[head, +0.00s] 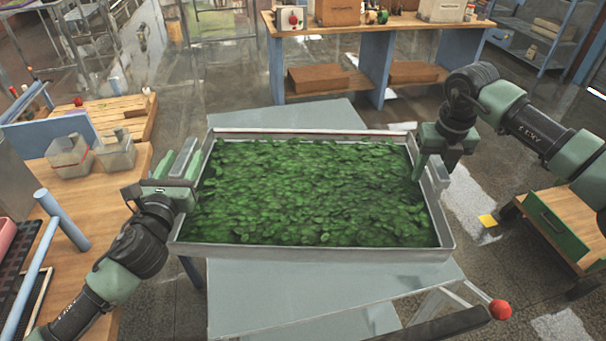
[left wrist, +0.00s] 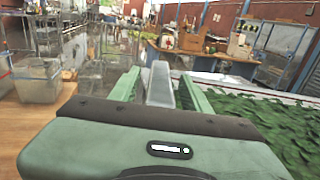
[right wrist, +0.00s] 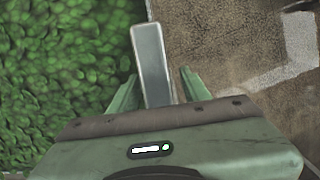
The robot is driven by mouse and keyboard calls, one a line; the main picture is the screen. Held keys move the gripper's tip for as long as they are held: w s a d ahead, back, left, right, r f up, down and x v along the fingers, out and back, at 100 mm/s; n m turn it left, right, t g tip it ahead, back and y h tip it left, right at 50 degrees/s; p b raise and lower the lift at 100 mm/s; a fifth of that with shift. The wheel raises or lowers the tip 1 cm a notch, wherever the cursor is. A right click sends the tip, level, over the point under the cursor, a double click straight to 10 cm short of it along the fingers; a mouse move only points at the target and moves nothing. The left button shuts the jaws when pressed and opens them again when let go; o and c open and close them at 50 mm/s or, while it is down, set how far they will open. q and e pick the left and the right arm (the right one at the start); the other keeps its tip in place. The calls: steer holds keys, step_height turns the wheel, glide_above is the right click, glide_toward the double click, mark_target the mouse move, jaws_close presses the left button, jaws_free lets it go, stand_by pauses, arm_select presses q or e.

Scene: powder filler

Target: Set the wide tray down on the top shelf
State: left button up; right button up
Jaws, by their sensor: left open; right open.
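The wide tray (head: 310,253) is a pale metal pan filled with a layer of green leaf-like pieces, and it looks level. It lies over the grey top shelf (head: 330,285), which shows in front of and behind it; it appears to rest there, but its underside is hidden. My left gripper (head: 182,168) is open at the tray's left end, with a grey handle (left wrist: 161,85) between its fingers in the left wrist view. My right gripper (head: 425,155) is open at the right end, with the other handle (right wrist: 152,60) between its fingers in the right wrist view.
A wooden bench (head: 110,165) with clear bins (head: 68,157) stands close on the left. A red-knobbed lever (head: 500,309) is at the front right. A wooden cabinet with a green drawer (head: 560,225) is at the right. A workbench (head: 400,22) stands behind.

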arm_select(q)
steer(key=s, duration=1.1)
arm_select(e)
steer(key=shift+s+r, duration=0.1)
arm_select(q)
steer(key=shift+a+r, duration=0.1)
arm_select(e)
steer(key=r, duration=0.4)
steer(key=s+r, duration=0.1)
steer(key=r, duration=0.6)
steer(key=shift+s+r, duration=0.25)
steer(key=shift+r, duration=0.15)
